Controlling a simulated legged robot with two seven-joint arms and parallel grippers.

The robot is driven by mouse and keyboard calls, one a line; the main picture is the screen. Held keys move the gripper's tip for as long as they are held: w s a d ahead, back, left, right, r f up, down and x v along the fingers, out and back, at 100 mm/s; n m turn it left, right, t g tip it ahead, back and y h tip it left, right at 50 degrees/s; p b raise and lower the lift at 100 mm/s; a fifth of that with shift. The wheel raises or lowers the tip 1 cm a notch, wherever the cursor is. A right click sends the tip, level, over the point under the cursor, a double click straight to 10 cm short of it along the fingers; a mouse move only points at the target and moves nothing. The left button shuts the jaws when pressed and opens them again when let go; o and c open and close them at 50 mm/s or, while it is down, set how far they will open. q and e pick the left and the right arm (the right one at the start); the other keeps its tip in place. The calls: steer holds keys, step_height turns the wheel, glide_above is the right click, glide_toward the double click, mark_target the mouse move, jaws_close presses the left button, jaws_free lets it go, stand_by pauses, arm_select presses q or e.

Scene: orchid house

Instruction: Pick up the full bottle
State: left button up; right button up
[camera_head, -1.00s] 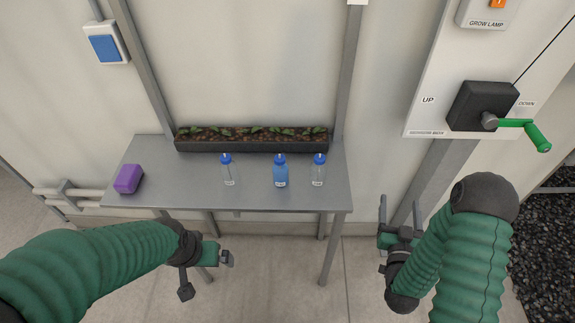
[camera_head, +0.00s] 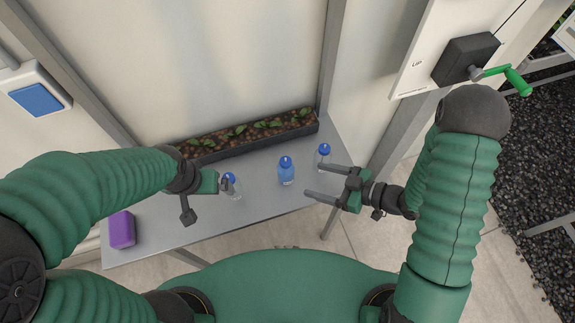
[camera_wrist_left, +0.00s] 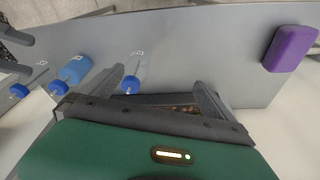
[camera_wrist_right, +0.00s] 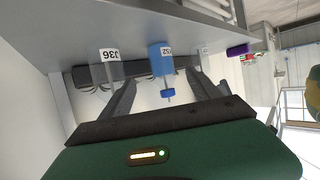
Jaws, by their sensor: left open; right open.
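The full bottle (camera_head: 286,172), filled with blue liquid and blue-capped, stands upright on the grey table between two clear bottles. My right gripper (camera_head: 311,181) is open, just right of the full bottle, its fingers pointing at it. In the right wrist view the full bottle (camera_wrist_right: 160,60) appears between and beyond the open fingers, apart from them. My left gripper (camera_head: 224,183) is open beside the left clear bottle (camera_head: 234,187), partly covering it. The right clear bottle (camera_head: 323,158) stands behind my right gripper's fingers. In the left wrist view the full bottle (camera_wrist_left: 74,71) lies left of the fingers.
A planter (camera_head: 250,133) with seedlings runs along the table's back. A purple block (camera_head: 122,230) sits at the left of the table (camera_head: 165,225). A black box with a green crank (camera_head: 515,80) is on the right wall panel. The table front between the grippers is clear.

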mark_target(293, 175)
steer(key=x, duration=0.5)
steer(key=shift+s+a, duration=0.1)
steer(key=shift+a, duration=0.05)
steer(key=x, duration=0.5)
steer(key=shift+s+a+r, duration=0.1)
steer(key=shift+a+r, duration=0.05)
steer(key=shift+r, duration=0.25)
steer(key=x, duration=0.3)
steer(key=shift+w, duration=0.2)
steer(key=shift+w+f, duration=0.1)
steer(key=shift+w, duration=0.15)
steer(key=shift+a, duration=0.45)
steer(key=c, duration=0.9)
steer(key=shift+d, duration=0.15)
steer(key=c, duration=0.5)
arm_select(q)
steer(key=shift+w+a+r, duration=0.1)
steer(key=shift+a+r, duration=0.05)
steer(key=shift+a, duration=0.2)
arm_select(e)
steer(key=shift+d, duration=0.15)
jaws_close()
